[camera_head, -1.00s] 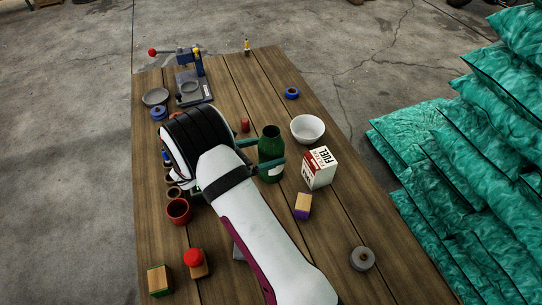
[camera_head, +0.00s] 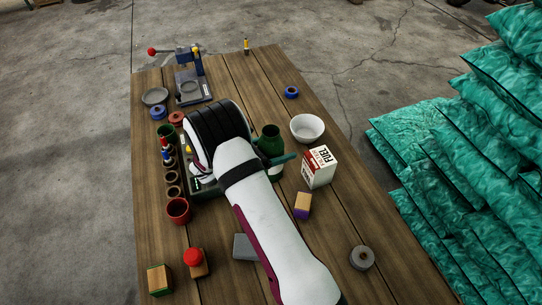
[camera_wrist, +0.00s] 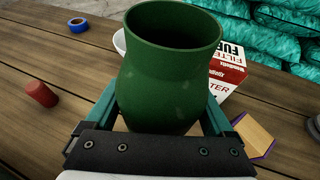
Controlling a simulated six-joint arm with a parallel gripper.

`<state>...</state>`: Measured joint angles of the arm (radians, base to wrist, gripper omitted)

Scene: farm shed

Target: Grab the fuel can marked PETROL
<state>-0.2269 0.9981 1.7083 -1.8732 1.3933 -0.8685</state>
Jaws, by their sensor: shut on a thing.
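No lettering reading PETROL can be made out in either view. A dark green, wide-mouthed vessel (camera_head: 270,135) stands upright on the wooden table, partly behind my arm in the head view. A patch of white label shows low on it, too small to read. In the wrist view the green vessel (camera_wrist: 165,70) fills the middle, its round open mouth towards the camera. My gripper (camera_wrist: 160,106) is shut on its body, with one teal finger on each side. The head view shows one finger reaching past the vessel's right side. The vessel's base is hidden.
Close right of the vessel stands a red-and-white FUEL FILTER carton (camera_head: 319,168). A white bowl (camera_head: 307,128) is behind it and a wood-and-purple block (camera_head: 302,204) in front. Several small cups, including a red one (camera_head: 178,210), line the left. The table's (camera_head: 325,240) front right is mostly clear.

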